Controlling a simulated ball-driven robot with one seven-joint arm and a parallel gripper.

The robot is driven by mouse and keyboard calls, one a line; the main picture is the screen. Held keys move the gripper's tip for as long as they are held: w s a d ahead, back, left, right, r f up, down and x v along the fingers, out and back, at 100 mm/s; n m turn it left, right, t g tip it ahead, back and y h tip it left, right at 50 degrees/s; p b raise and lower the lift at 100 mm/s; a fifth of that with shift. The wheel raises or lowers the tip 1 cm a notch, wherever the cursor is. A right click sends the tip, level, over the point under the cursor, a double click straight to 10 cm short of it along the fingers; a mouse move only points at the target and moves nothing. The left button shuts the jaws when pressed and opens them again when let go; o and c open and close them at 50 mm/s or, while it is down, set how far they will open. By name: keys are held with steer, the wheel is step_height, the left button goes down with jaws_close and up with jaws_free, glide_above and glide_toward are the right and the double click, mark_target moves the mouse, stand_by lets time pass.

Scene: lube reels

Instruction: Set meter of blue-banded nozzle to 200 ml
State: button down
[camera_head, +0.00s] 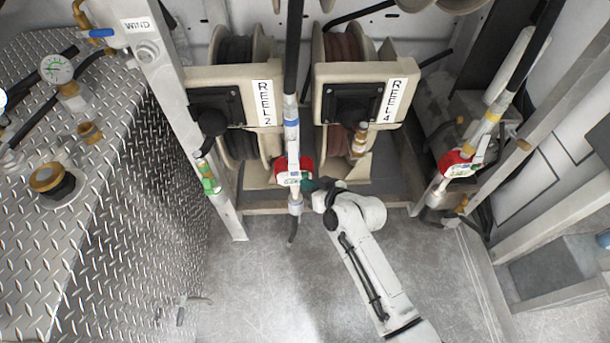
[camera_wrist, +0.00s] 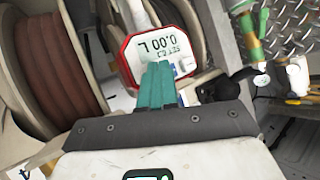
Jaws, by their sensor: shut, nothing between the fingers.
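The blue-banded nozzle (camera_head: 291,130) hangs upright in the middle of the head view, with a blue band above a red-rimmed meter (camera_head: 293,172). In the wrist view the meter's red-framed display (camera_wrist: 130,64) appears upside down. It reads 0.00 L, with a small SET line whose value I cannot read surely. My gripper (camera_head: 306,185) is at the meter's lower right side in the head view. Its teal fingers (camera_wrist: 157,72) are shut and empty, and they cover part of the meter's near face. I cannot tell whether they touch it.
REEL 2 (camera_head: 239,95) and REEL 4 (camera_head: 355,97) stand behind the nozzle. A yellow-banded nozzle with another red meter (camera_head: 458,165) hangs at right. A green fitting (camera_head: 208,181) is at left. A diamond-plate tank (camera_head: 150,200) fills the left; the floor (camera_head: 260,280) in front is mostly clear.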

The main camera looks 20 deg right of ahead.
steer(key=shift+s+a, duration=0.25)
steer(key=shift+s, duration=0.4)
steer(key=shift+w, duration=0.15)
steer(key=shift+w+d, duration=0.2)
steer(key=shift+w, duration=0.15)
steer(key=shift+w+d+b, duration=0.25)
steer(key=shift+w+b, duration=0.3)
steer(key=shift+b, duration=0.1)
stand_by(0.9)
steer(key=shift+s+a+p, duration=0.2)
steer(key=shift+s+p, duration=0.1)
steer(key=shift+s, duration=0.2)
steer(key=shift+s+a+p, duration=0.2)
steer(key=shift+s+p, duration=0.05)
steer(key=shift+s, duration=0.2)
